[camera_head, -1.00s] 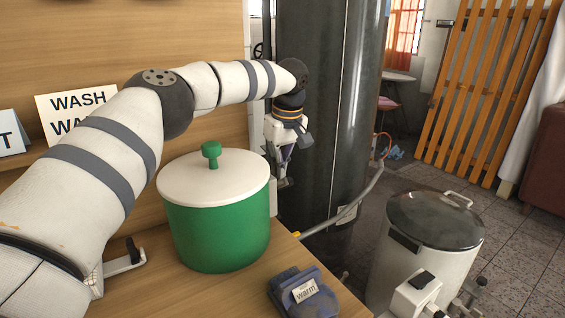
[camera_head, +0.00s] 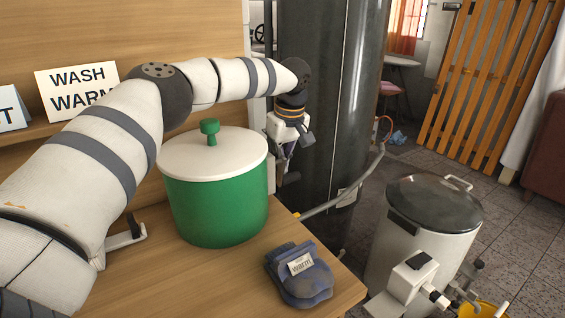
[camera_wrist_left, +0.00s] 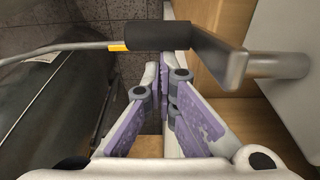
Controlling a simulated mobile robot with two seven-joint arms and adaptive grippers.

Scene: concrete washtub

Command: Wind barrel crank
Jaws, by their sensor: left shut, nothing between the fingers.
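A crank with a black grip (camera_wrist_left: 158,37), a flat metal arm (camera_wrist_left: 215,52) and a round shaft (camera_wrist_left: 285,65) shows in the left wrist view. My left gripper (camera_wrist_left: 166,88) has its purple-padded fingers together and empty, just below the grip in that picture. It is not around the grip; whether it touches it I cannot tell. In the head view my left gripper (camera_head: 289,176) hangs beyond the green tub (camera_head: 216,210) with its white lid (camera_head: 213,150), and its fingertips are partly hidden. I cannot pick out this crank in the head view. My right gripper is not in view.
A hose (camera_head: 345,193) runs behind the crank. A tall dark cylinder (camera_head: 325,110) stands beyond the gripper.

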